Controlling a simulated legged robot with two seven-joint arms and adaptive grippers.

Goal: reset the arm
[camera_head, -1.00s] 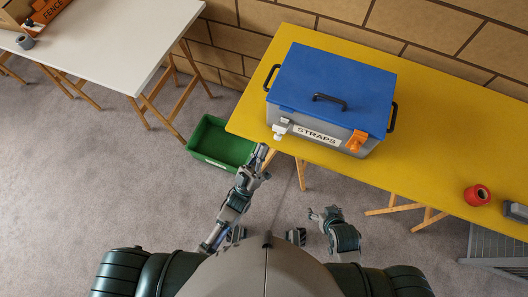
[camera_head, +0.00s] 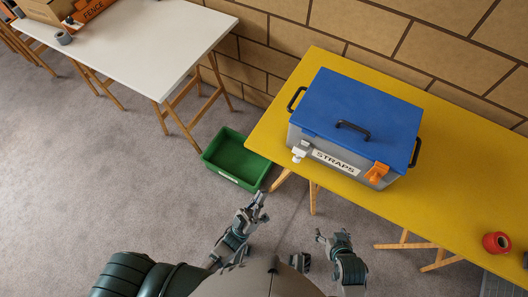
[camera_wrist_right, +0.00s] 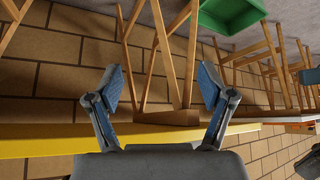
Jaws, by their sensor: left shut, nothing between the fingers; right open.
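My left gripper (camera_head: 257,204) is shut and empty, in front of the yellow table and below the green bin in the head view. My right gripper (camera_head: 326,236) is open and empty, to the right of the left one and short of the table's front edge. The right wrist view shows its two blue-padded fingers (camera_wrist_right: 163,88) spread apart with nothing between them. Both grippers are clear of the grey box with the blue lid (camera_head: 358,115), labelled STRAPS, on the yellow table (camera_head: 268,133).
A green bin (camera_head: 237,160) stands on the floor left of the yellow table. A red roll (camera_head: 496,243) lies at the table's right. A white table (camera_head: 165,40) with an orange-marked carton stands at back left.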

